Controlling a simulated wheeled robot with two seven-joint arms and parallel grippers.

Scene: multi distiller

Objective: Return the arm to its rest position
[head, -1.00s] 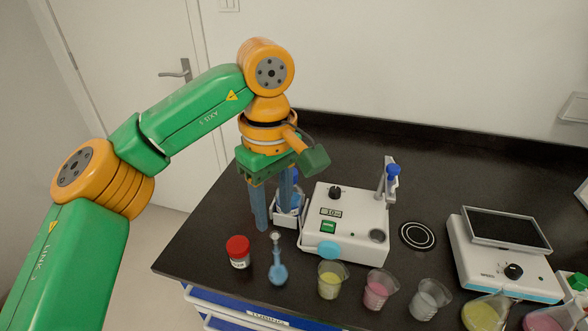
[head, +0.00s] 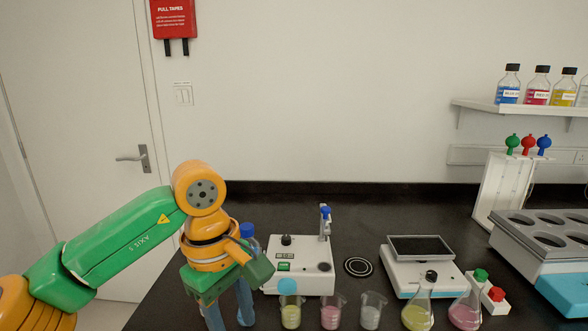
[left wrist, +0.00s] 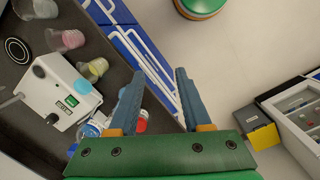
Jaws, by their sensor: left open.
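My left arm (head: 125,230) comes in from the left in the head view, bent, with its gripper (head: 231,312) hanging down at the left front of the counter. The two blue fingers stand apart with nothing between them. In the left wrist view the open gripper (left wrist: 156,88) points across the counter's front edge, with drawer fronts and floor beyond its tips. A red-capped jar (left wrist: 142,124) shows near the left finger there. In the head view the gripper partly hides the area left of the white device (head: 303,265). My right gripper is not in view.
Beakers of yellow (head: 291,315), pink (head: 333,312) and clear liquid (head: 373,312) stand along the counter front. Flasks (head: 417,315), a scale with a dark screen (head: 420,250) and a grey rack (head: 550,235) are to the right. The back of the counter (head: 350,205) is clear.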

